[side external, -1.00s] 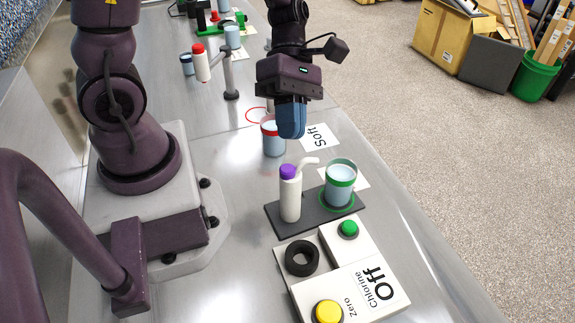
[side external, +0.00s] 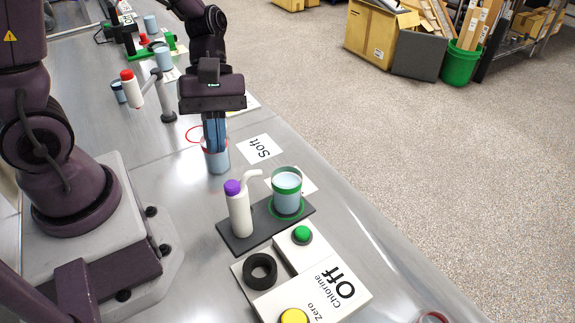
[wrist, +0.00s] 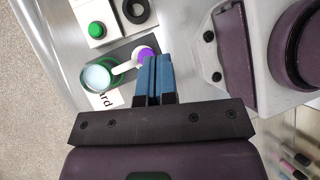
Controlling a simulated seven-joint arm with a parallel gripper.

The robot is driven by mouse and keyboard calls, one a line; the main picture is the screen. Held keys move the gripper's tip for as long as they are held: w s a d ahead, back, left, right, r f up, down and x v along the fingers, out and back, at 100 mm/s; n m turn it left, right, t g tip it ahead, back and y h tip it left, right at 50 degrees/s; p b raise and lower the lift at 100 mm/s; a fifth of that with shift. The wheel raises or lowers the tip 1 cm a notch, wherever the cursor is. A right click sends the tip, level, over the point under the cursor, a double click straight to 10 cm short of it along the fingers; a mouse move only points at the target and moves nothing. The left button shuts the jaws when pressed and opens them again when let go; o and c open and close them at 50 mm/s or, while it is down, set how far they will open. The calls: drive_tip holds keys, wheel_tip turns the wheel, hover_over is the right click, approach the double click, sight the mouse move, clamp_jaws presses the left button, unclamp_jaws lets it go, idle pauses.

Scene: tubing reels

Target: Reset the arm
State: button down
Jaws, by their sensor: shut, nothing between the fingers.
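My gripper (side external: 215,148) points down with its blue fingers together and empty. In the wrist view the shut fingers (wrist: 155,60) reach toward the purple-capped white bottle (wrist: 145,54). That bottle also shows in the side view (side external: 240,213), upright on a dark plate (side external: 240,243), beside a green-rimmed cup (side external: 287,193) of pale liquid. The red-rimmed cup is not seen in the wrist view.
The table's right edge drops to floor.

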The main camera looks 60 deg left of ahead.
drive_tip(key=s+a+r+m+t+y, duration=0.1)
drive_tip(key=a+r+m+t+y, duration=0.1)
drive_tip(key=r+m, duration=0.5)
drive_tip(key=s+a+r+m+t+y, duration=0.1)
drive_tip(key=r+m+t+y, duration=0.3)
drive_tip(key=m, duration=0.5)
drive_tip(key=shift+s+a+r+m+t+y, duration=0.15)
drive_tip(key=shift+a+r+m+t+y, duration=0.2)
drive_tip(key=shift+r+t, duration=1.2)
drive_tip(key=shift+r, duration=0.15)
